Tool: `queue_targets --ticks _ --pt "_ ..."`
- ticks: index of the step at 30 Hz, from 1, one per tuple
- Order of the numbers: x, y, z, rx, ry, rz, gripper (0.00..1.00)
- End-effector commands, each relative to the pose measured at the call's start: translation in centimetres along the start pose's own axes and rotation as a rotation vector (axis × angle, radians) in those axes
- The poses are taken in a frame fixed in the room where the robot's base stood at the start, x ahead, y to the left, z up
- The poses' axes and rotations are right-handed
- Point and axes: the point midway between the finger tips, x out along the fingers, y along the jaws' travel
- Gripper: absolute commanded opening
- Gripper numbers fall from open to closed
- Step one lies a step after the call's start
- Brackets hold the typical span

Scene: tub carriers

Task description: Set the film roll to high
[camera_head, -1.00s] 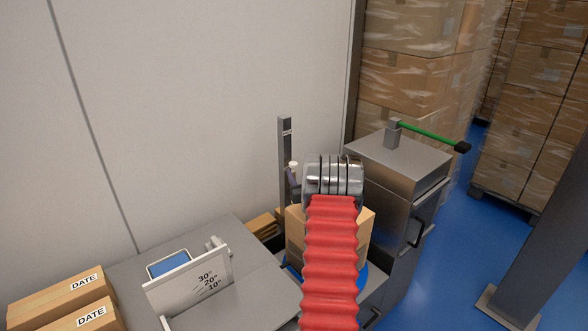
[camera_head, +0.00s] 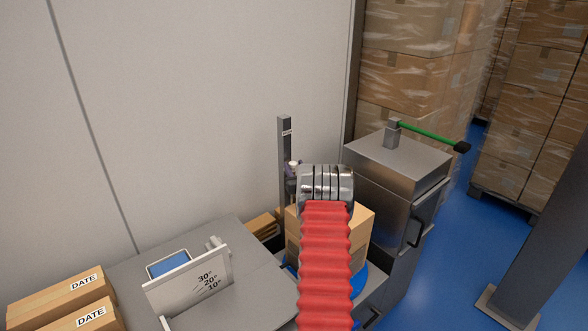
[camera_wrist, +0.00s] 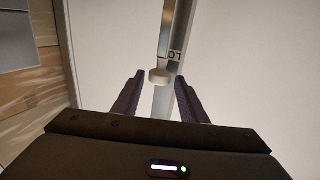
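A grey upright post (camera_head: 284,148) stands against the wall, with a small unreadable label near its top. A small white roll-like piece (camera_head: 293,164) shows beside the post, about mid-height; I take it for the film roll. In the wrist view the white piece (camera_wrist: 159,76) sits on the post (camera_wrist: 163,100), beside a label reading "LO", partly cut off. My gripper (camera_wrist: 160,77) is open, its dark fingers on either side of the white piece with gaps visible. In the head view my gripper (camera_head: 291,182) is mostly hidden behind my red-sleeved arm.
A cardboard box (camera_head: 361,222) stands right of the post, partly behind my arm. A steel cabinet (camera_head: 395,185) with a green lever (camera_head: 428,134) is further right. An angle-marked plate (camera_head: 190,283) and boxes marked DATE (camera_head: 62,293) are at left.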

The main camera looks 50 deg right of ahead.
Motion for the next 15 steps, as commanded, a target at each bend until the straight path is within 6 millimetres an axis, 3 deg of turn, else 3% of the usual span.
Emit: queue_targets --ticks 15 --pt "0.0 -0.07 -0.01 0.0 0.0 -0.001 0.02"
